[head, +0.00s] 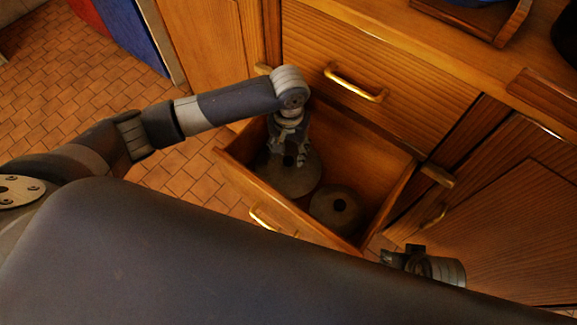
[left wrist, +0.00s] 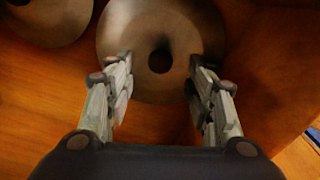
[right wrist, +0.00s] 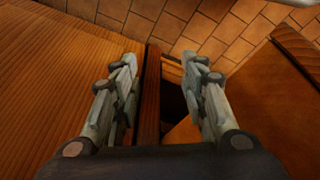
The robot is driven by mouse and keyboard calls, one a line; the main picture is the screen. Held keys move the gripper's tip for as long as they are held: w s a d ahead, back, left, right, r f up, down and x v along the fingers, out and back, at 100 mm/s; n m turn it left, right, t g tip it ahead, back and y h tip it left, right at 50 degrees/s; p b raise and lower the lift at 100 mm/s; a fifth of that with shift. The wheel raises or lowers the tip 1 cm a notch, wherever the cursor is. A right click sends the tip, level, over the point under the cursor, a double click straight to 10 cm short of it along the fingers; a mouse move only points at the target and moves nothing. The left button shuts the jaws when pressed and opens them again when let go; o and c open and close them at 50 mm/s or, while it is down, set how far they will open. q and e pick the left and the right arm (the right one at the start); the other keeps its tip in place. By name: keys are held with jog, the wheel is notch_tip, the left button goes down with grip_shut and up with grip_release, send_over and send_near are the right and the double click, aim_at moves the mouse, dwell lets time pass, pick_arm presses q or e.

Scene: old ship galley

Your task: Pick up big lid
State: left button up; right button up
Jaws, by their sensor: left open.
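The big lid (head: 287,181), a dark grey disc with a dark round centre, lies in the open drawer on its left side. My left gripper (head: 295,159) points down into the drawer over this lid. In the left wrist view the big lid (left wrist: 200,35) shows ahead, and the fingers of my left gripper (left wrist: 160,85) are spread either side of its dark centre, holding nothing. Whether the fingertips touch it I cannot tell. A smaller lid (head: 325,207) lies to its right. My right gripper (right wrist: 165,75) is open and empty, outside the drawer at right.
The open wooden drawer (head: 388,203) has walls close around both lids. A closed drawer with a brass handle (head: 356,84) is above it. Cabinet doors (head: 505,220) stand to the right, and a counter (head: 440,40) is above. Tiled floor (head: 75,85) is free at left.

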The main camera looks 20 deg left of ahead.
aim_at(288, 160)
pick_arm(q)
jog(key=f+b, duration=0.1)
jog(key=f, duration=0.3)
jog(key=shift+s+f+b, duration=0.2)
jog(key=shift+f+b, duration=0.15)
grip_shut()
pick_arm(e)
jog(key=v, duration=0.7)
jog(key=shift+w, duration=0.2)
